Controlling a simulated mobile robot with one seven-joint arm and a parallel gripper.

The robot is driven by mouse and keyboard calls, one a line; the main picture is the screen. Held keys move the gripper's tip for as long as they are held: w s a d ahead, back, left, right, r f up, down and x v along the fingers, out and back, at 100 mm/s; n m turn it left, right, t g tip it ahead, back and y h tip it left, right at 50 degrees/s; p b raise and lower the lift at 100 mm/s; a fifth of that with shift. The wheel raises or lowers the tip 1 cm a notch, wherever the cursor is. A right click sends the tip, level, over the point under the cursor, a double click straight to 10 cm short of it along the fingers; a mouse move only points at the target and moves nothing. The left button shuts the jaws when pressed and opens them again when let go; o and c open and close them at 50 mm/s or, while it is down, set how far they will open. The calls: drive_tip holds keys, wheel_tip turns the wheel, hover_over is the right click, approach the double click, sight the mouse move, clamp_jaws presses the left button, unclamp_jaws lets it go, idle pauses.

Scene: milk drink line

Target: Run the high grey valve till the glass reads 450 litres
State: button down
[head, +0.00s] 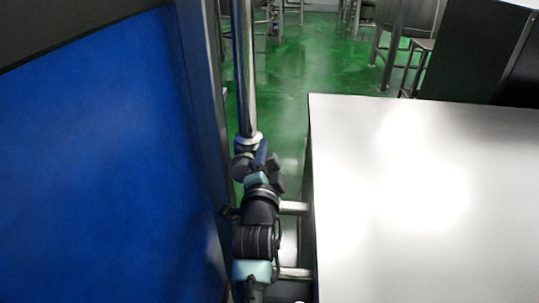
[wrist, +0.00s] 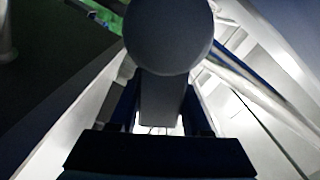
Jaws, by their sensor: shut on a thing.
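In the wrist view a grey, round-ended valve handle (wrist: 168,35) fills the upper middle, and its narrow grey part runs down between two dark fingers. My gripper (wrist: 162,108) is shut on this grey part. In the head view my gripper (head: 265,160) is small and dark, at the foot of an upright shiny pipe (head: 247,75); my arm hides most of the handle there. How far the valve is turned cannot be told. No glass with a readable litre scale shows in either view.
A large blue panel (head: 100,160) stands close on the left. A broad white surface (head: 430,190) lies close on the right, leaving a narrow gap for my arm. Green floor (head: 310,60) is open beyond, with a metal vessel (head: 408,18) and a stool (head: 420,58) at the back.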

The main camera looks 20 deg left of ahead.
drive_tip(key=shift+a+r+n, duration=0.1)
drive_tip(key=shift+n, duration=0.3)
drive_tip(key=shift+c, duration=1.8)
unclamp_jaws()
drive_tip(key=shift+s, duration=0.15)
drive_tip(key=p+v, duration=0.2)
drive_tip(key=v, duration=1)
drive_tip(key=shift+s, duration=0.4)
drive_tip(key=shift+r, duration=0.1)
